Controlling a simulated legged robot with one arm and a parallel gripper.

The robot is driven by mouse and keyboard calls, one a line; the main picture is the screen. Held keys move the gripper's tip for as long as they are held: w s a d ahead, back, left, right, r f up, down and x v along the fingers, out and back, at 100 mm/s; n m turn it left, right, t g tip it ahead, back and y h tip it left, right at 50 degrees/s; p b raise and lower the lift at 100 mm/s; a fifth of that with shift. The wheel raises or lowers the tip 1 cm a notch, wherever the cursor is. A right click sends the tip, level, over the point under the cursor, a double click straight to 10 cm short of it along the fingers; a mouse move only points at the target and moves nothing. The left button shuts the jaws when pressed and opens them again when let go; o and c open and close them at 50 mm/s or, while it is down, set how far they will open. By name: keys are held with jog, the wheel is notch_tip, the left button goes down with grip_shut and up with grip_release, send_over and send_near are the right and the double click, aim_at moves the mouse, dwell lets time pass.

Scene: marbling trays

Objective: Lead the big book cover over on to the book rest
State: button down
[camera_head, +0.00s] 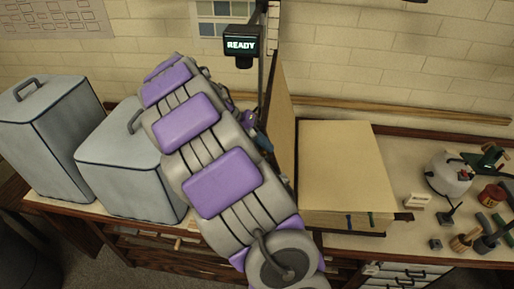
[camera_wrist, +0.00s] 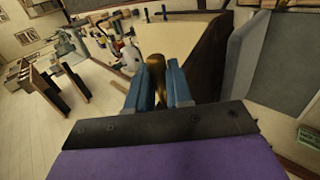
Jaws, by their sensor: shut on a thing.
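The big book's cover (camera_head: 282,125) stands about upright at the left side of its thick cream page block (camera_head: 345,170). In the wrist view the dark cover (camera_wrist: 208,52) rises beside the pale page block (camera_wrist: 175,38). My gripper (camera_head: 263,142) is at the cover's left side, partly hidden by my arm. In the wrist view the blue fingers of my gripper (camera_wrist: 158,68) are closed on a golden-brown tab (camera_wrist: 157,85), which seems to belong to the cover. I cannot make out the book rest; my arm hides the bench left of the cover.
Two grey covered boxes (camera_head: 45,135) (camera_head: 130,165) stand left of my arm. A white kettle-like pot (camera_head: 449,172) and several small tools lie right of the book. A READY display (camera_head: 241,45) hangs on a post behind the cover.

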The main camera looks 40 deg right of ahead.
jog(key=shift+d+f, duration=0.1)
jog(key=shift+f, duration=0.05)
jog(key=c, duration=1.4)
grip_release()
jog(key=o, duration=0.3)
jog(key=shift+w+d+f, duration=0.15)
jog(key=shift+w+d, duration=0.1)
jog(key=shift+d, duration=0.35)
jog(key=shift+o, duration=0.3)
jog(key=shift+d, duration=0.15)
jog(key=shift+s+a+r, duration=0.1)
jog(key=shift+a+r, duration=0.05)
jog(key=shift+a, duration=0.35)
jog(key=shift+s+a+r, duration=0.1)
jog(key=shift+a+r, duration=0.05)
jog(key=shift+a, duration=0.3)
jog(key=shift+w+d, duration=0.1)
